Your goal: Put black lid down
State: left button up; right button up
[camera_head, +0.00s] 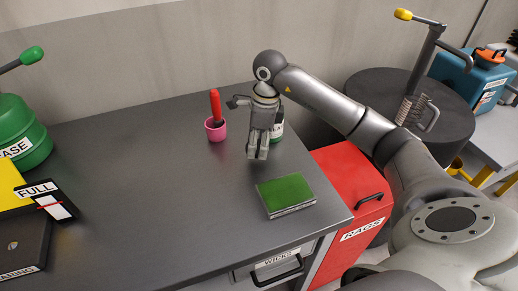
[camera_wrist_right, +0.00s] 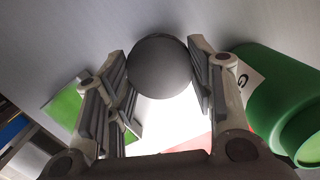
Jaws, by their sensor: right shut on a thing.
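My right gripper (camera_head: 257,153) hangs fingers-down above the dark bench (camera_head: 150,170). In the right wrist view its two fingers (camera_wrist_right: 160,85) are shut on the black lid (camera_wrist_right: 160,66), a dark round disc. The lid cannot be made out in the head view. A green container with a white label (camera_wrist_right: 285,100) is close beside the gripper in the right wrist view; in the head view it is mostly hidden behind the gripper (camera_head: 278,125). I cannot tell from these views whether the lid touches the bench. My left gripper is not in view.
A pink cup with a red-handled tool (camera_head: 215,130) stands left of the gripper. A green-topped block (camera_head: 286,193) lies nearer the front edge. A green can (camera_head: 18,135) and a FULL sign (camera_head: 47,200) are at left. The bench's middle is clear. A red RAGS bin (camera_head: 350,190) stands right.

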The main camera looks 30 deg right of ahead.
aim_at(260, 145)
jog(key=f, duration=0.1)
jog(key=f+p, duration=0.1)
jog(key=f, duration=0.1)
jog(key=shift+w+d+f, duration=0.1)
jog(key=shift+d+f, duration=0.05)
jog(key=shift+d, duration=0.2)
jog(key=shift+f, duration=0.25)
jog(key=shift+f, duration=0.2)
jog(key=o, duration=0.8)
